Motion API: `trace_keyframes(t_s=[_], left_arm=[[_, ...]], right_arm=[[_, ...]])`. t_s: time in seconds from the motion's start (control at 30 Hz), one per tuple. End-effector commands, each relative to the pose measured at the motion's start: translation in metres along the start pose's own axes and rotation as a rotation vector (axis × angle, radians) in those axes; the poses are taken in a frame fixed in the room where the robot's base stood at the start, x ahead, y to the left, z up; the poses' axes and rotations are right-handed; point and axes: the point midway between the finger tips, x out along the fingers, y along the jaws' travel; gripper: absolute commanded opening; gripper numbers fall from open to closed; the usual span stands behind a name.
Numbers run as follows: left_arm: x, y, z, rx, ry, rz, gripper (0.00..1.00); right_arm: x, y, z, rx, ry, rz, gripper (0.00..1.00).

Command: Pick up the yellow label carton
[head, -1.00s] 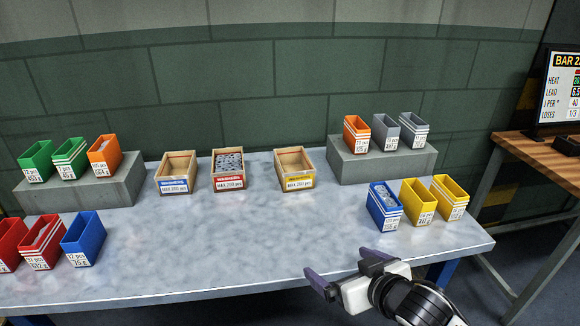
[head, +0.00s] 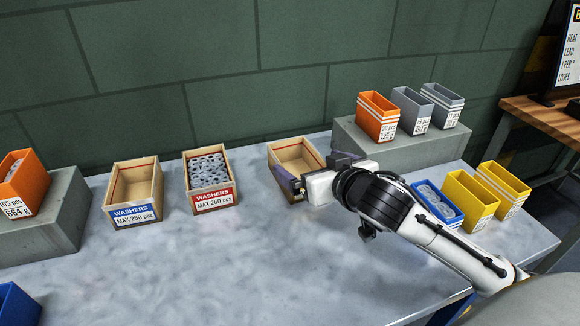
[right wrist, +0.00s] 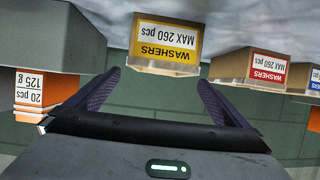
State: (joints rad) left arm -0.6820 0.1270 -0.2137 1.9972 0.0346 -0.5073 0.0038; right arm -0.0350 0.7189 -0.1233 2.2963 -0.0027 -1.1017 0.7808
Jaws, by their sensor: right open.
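The yellow label carton (head: 297,150) is an open wooden box on the table, right of the two other cartons in the head view. Its inside looks empty where it shows. My right gripper (head: 308,172) is open at its front right and hides the label and part of the front there. In the right wrist view, the carton (right wrist: 166,62) appears upside down, with its yellow WASHERS label facing me. It lies just beyond and between the spread fingertips (right wrist: 159,80); I cannot tell whether they touch it. My left gripper is out of view.
A red-label carton full of washers (head: 208,170) and an empty-looking blue-label carton (head: 134,190) stand to the left. Orange and grey bins (head: 376,117) sit on a grey block (head: 350,140) behind. Blue and yellow bins (head: 470,199) stand right of my arm. The front table is clear.

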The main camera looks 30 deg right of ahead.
Motion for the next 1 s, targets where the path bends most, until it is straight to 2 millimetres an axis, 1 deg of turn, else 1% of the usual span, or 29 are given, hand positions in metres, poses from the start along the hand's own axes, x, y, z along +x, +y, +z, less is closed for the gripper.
trace_keyframes(t_s=[0.03, 0.17, 0.33, 0.5, 0.6, 0.7, 0.9, 0.97, 1.0], left_arm=[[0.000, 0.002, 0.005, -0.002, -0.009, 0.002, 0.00], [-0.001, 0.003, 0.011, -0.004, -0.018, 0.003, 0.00], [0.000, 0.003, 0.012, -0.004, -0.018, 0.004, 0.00], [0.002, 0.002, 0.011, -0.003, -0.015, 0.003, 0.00], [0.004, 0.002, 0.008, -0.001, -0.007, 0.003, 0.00], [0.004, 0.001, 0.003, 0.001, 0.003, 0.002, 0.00], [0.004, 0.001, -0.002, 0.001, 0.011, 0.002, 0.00], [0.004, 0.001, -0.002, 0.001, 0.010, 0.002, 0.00], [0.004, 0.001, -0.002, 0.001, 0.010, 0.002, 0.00]], right_arm=[[0.009, 0.000, -0.001, 0.001, 0.002, 0.001, 1.00], [0.024, 0.000, 0.000, 0.001, 0.001, 0.000, 1.00], [0.037, 0.000, 0.001, 0.000, 0.000, 0.000, 1.00], [0.063, -0.001, 0.002, -0.001, 0.000, 0.000, 1.00], [0.074, -0.001, 0.002, -0.001, 0.000, -0.001, 1.00], [0.079, -0.002, 0.003, -0.001, 0.000, -0.002, 1.00], [0.079, -0.002, 0.003, -0.001, 0.000, -0.003, 1.00], [0.079, -0.002, 0.003, -0.001, -0.001, -0.003, 0.90], [0.079, -0.002, 0.003, -0.001, -0.001, -0.003, 0.83]])
